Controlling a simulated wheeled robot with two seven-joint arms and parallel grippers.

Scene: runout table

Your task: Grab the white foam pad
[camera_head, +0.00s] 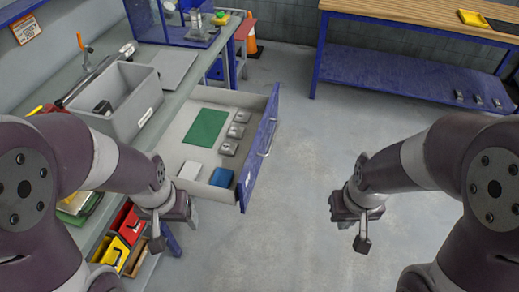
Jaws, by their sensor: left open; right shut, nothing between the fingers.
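A small white pad (190,170), which looks like the white foam pad, lies flat in the near part of an open drawer (273,105). It is left of a blue object (221,177). My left gripper (174,230) is open and empty, in front of the drawer's near end, a little below the pad in the picture and apart from it. My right gripper (361,243) is shut and empty, over the open floor well to the right of the drawer.
The drawer also holds a green sheet (205,127) and several grey metal pieces (236,131). A grey bin (115,100) stands on the bench left of the drawer. Red and yellow bins (130,222) sit below, near my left gripper. The floor right of the drawer is clear.

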